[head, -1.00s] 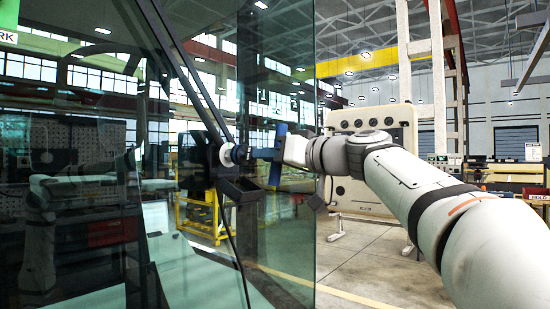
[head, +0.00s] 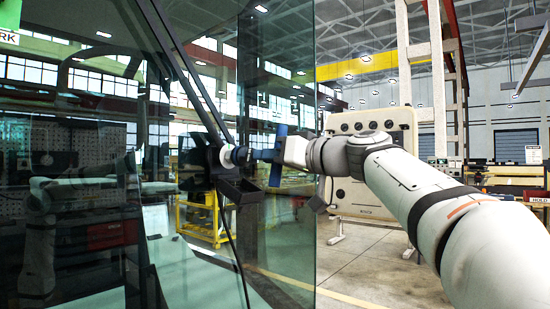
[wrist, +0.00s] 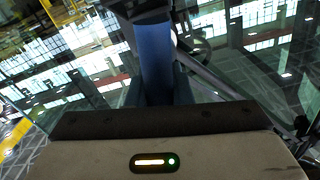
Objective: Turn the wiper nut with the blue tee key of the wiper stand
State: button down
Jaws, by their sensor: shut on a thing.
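The blue tee key (head: 264,155) shows in the head view with its shaft level and its crossbar upright beside my gripper (head: 283,151). My gripper is shut on the key. The shaft points left to the pale round wiper pivot (head: 228,157) at the glass. The wiper nut is too small and covered to make out, and I cannot tell how fully the key sits on it. In the wrist view the blue key (wrist: 156,62) runs up the middle between my dark fingers (wrist: 158,94). A dark holder (head: 236,190) hangs just below the pivot; it may be the wiper stand.
A large tinted windscreen (head: 296,225) fills the left, its free edge just past the key. The dark wiper arm (head: 196,90) slants across it. A beige panel cabinet (head: 368,190) stands behind my arm. Open floor (head: 375,270) lies below my arm.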

aim_at(242, 156)
jog(key=shift+x, duration=1.4)
jog(key=shift+r, duration=0.1)
jog(key=m+p, duration=0.1)
jog(key=m, duration=0.1)
jog(key=shift+r+m, duration=0.1)
jog(key=shift+m, duration=0.3)
jog(key=shift+m+p, duration=0.3)
jog(key=shift+m, duration=0.9)
